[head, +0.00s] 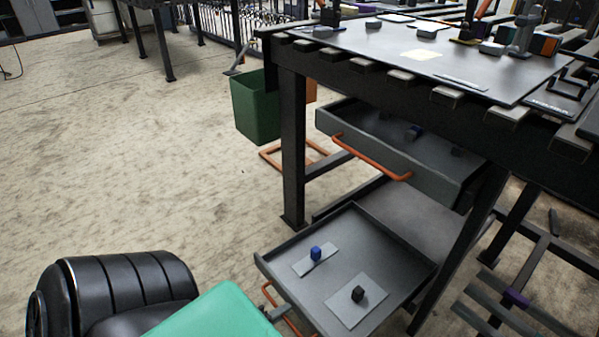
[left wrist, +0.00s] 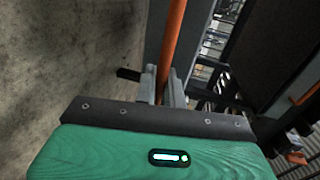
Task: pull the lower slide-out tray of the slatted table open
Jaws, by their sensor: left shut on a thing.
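The slatted table (head: 292,150) stands at the right in the head view. Its lower slide-out tray (head: 318,286) projects from under the table toward me, its inside showing. The tray's orange handle (head: 291,325) is partly hidden by my green left hand. My left gripper (head: 270,300) is at this handle. In the left wrist view, the orange bar (left wrist: 174,40) runs between the grey fingers of my left gripper (left wrist: 164,88), which is shut on it. My right gripper is in neither view.
The upper tray (head: 400,160) with its orange handle (head: 370,158) also sticks out, above the lower one. A green bin (head: 255,107) stands behind the table leg.

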